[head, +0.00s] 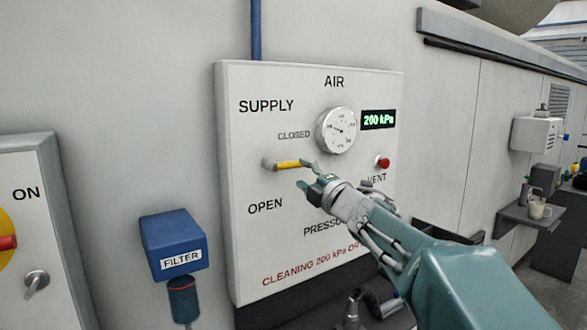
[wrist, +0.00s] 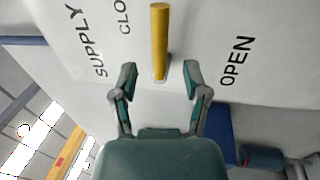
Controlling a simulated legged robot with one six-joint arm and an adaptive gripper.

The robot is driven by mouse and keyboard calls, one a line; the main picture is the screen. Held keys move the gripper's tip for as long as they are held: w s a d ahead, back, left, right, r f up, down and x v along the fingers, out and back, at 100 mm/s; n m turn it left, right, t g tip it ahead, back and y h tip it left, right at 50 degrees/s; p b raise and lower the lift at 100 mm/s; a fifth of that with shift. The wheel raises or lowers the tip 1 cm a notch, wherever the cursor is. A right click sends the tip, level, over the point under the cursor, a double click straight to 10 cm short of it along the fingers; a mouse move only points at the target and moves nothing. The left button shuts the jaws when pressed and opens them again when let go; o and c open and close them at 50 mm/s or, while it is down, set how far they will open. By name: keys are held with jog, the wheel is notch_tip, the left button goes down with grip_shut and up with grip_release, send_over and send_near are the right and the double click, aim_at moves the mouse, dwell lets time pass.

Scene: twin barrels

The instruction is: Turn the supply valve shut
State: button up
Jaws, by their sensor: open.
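The supply valve's yellow handle (head: 288,165) lies roughly level on the white AIR panel (head: 240,215), below the CLOSED label and above the OPEN label. Its grey pivot is at the left end. My gripper (head: 306,174) is open at the handle's right end, where a finger overlaps the tip in the head view. In the wrist view the yellow handle (wrist: 160,38) stands between the lines of the two spread fingers (wrist: 159,72); neither finger seems to touch it. The exact depth gap cannot be told.
A round gauge (head: 336,130), a green display (head: 379,119) reading 200 kPa and a red VENT button (head: 383,162) are on the panel. A blue filter (head: 174,245) is at lower left. A yellow-red switch box (head: 35,240) is at far left.

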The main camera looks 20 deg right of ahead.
jog(key=v, duration=0.6)
jog(key=shift+s+f, duration=0.2)
jog(key=shift+s, duration=0.1)
jog(key=s+a+f+m+g+h, duration=0.3)
jog(key=s+f+m+g, duration=0.3)
jog(key=s+f+m, duration=0.5)
jog(key=s+a+f+m+g+h, duration=0.3)
jog(key=s+f+m+g, duration=0.4)
jog(key=s+f+m, duration=0.3)
jog(key=s+a+f, duration=0.1)
jog(key=s+f, duration=0.2)
jog(key=s, duration=0.3)
jog(key=shift+a+f+m+g, duration=0.25)
jog(key=shift+f+m+g, duration=0.05)
jog(key=shift+f+m, duration=0.1)
